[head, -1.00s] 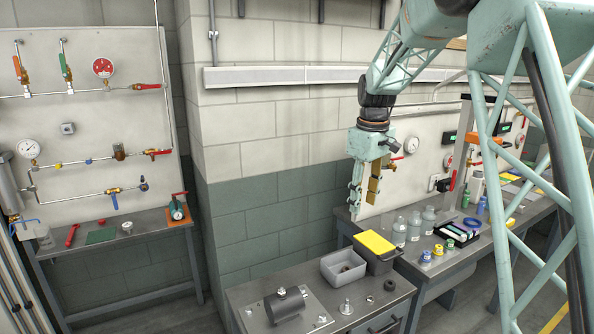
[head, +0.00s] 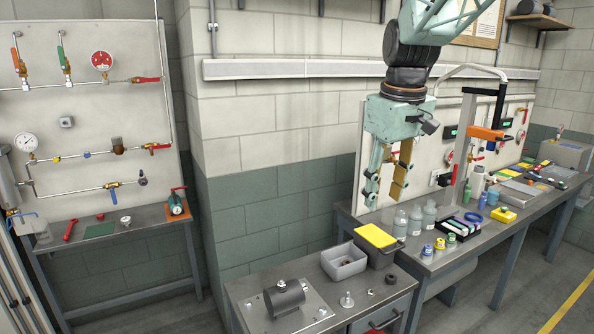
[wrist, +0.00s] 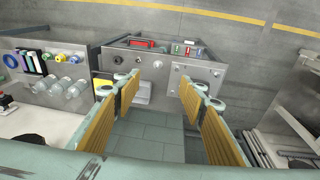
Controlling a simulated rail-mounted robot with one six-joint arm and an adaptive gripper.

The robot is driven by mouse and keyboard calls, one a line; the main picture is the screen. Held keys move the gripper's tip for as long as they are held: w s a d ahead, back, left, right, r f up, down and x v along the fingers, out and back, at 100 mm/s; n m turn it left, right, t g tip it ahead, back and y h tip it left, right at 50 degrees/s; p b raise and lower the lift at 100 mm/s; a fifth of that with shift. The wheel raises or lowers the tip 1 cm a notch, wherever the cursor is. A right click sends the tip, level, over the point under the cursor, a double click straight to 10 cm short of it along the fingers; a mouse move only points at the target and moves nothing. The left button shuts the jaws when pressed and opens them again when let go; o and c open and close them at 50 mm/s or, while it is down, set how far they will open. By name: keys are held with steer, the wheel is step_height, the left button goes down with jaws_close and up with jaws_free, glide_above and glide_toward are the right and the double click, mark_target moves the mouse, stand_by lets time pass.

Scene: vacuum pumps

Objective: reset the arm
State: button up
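My arm's lattice link is partly cut off by the top of the head view.
Below stands a bench with a grey pump cylinder (head: 284,298), an open grey bin (head: 344,262) and a yellow-lidded box (head: 376,238). Clear bottles (head: 415,220) and a tall grey post (head: 466,150) stand on the right bench. A valve panel (head: 90,110) is at left.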

steer(key=s+m+t+b, duration=0.1)
steer(key=s+m+b, duration=0.25)
steer(key=s, duration=1.75)
steer(key=s+f+b, duration=0.1)
steer(key=s+f, duration=0.2)
steer(key=s, duration=0.3)
steer(key=s+f+m+b, duration=0.1)
steer(key=s+f, duration=0.2)
steer(key=s, duration=0.4)
steer(key=s+f+m+t+b, duration=0.1)
steer(key=s+f, duration=0.2)
steer(key=s, duration=0.3)
steer(key=shift+s+d, duration=0.15)
